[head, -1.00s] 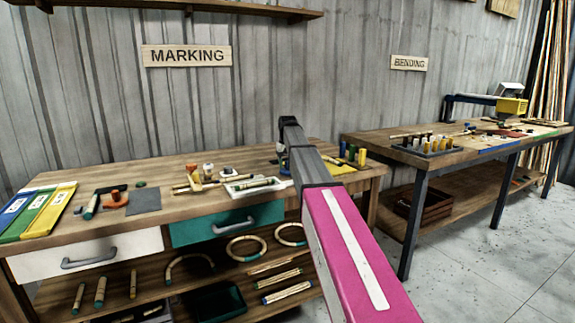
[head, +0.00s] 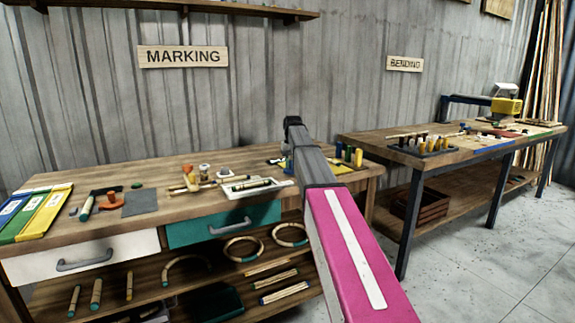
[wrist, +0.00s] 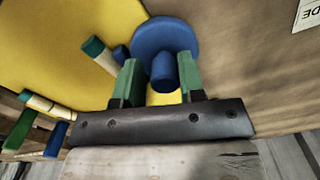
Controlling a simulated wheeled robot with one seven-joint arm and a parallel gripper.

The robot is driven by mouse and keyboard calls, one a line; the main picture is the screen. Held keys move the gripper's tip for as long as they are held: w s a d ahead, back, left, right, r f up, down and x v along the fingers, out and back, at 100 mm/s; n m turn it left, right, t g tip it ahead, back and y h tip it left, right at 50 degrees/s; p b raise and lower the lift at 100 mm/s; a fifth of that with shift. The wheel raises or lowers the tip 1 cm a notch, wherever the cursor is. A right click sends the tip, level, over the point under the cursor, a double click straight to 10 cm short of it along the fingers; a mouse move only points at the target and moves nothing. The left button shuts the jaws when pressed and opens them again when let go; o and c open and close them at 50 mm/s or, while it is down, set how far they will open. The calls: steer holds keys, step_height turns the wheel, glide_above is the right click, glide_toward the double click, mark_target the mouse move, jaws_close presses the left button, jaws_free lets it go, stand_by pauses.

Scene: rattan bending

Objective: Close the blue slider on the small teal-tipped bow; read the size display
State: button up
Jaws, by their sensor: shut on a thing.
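In the wrist view, a blue knob (wrist: 164,72) stands out from a round blue disc (wrist: 166,38) over a yellow surface (wrist: 55,45); I take it for the blue slider. My gripper (wrist: 160,82) has its two green fingers on either side of the knob and is shut on it. A pale rattan piece with a teal end (wrist: 93,46) lies left of the fingers, perhaps part of the small bow. I cannot make out a size display. In the head view, my arm hides the gripper and slider at the marking table's right end.
Blue and green pegs (head: 348,153) stand close by at the marking table's (head: 110,229) right end. A white tray (head: 236,193) with rattan lies left of my arm. A lettered card (wrist: 307,14) shows at the wrist view's top right. The bending table (head: 372,146) stands to the right.

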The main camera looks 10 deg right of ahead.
steer(key=o, duration=0.6)
steer(key=shift+w+d, duration=0.25)
steer(key=shift+d, duration=0.25)
step_height(320, 180, up, 11)
steer(key=shift+a+f, duration=0.1)
steer(key=shift+s, duration=0.1)
